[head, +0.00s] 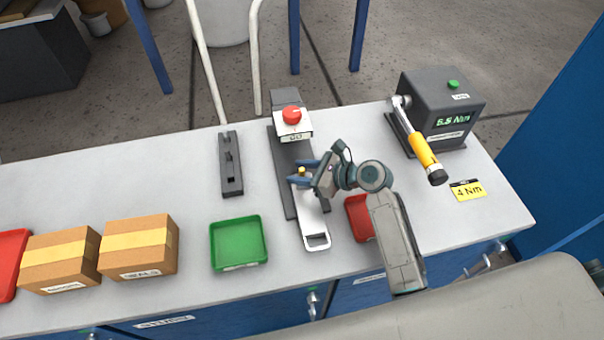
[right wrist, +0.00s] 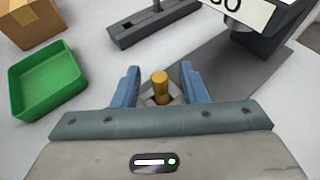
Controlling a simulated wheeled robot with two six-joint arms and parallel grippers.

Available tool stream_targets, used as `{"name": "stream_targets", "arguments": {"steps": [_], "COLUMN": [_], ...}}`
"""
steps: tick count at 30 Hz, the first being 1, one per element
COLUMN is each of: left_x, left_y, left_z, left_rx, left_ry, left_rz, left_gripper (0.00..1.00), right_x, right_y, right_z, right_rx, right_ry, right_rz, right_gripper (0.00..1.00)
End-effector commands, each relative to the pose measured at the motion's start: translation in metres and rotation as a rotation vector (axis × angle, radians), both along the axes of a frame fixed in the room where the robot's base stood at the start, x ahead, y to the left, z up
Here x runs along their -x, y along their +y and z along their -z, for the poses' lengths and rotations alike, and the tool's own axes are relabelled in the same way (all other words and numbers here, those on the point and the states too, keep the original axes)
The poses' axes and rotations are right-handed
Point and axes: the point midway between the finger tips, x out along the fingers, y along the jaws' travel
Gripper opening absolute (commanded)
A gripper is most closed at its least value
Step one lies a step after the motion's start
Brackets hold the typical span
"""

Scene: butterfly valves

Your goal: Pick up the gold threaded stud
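The gold threaded stud (right wrist: 159,85) stands upright in a small grey seat. It also shows as a small gold spot in the head view (head: 302,170). My right gripper (head: 297,173) is over the dark fixture plate (head: 283,194), with its blue fingers on either side of the stud. In the right wrist view the right gripper (right wrist: 160,84) is open, and a gap shows between each finger and the stud. My left gripper is not in the head view.
A press with a red button (head: 291,116) stands behind the stud. A green tray (head: 239,242), a red tray (head: 360,217), a dark slotted block (head: 231,164) and cardboard boxes (head: 140,248) are nearby. A torque tester (head: 440,105) with a yellow-handled wrench (head: 424,153) stands at the right.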

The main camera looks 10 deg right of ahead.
Motion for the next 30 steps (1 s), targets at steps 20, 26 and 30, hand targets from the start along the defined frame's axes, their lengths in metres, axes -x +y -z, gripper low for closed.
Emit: {"name": "stream_targets", "arguments": {"steps": [20,26,30], "left_x": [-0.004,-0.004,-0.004], "left_y": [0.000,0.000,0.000], "left_z": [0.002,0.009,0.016], "left_rx": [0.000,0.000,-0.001], "left_ry": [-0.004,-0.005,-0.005], "left_rz": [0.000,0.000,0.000], "left_gripper": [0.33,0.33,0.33], "right_x": [0.000,0.000,0.011], "right_y": [0.000,0.000,-0.004], "right_z": [-0.003,-0.022,-0.033], "right_rx": [0.000,0.000,0.003], "right_ry": [-0.002,-0.005,0.000], "right_rz": [-0.001,-0.002,-0.001], "right_gripper": [0.00,0.00,0.00]}}
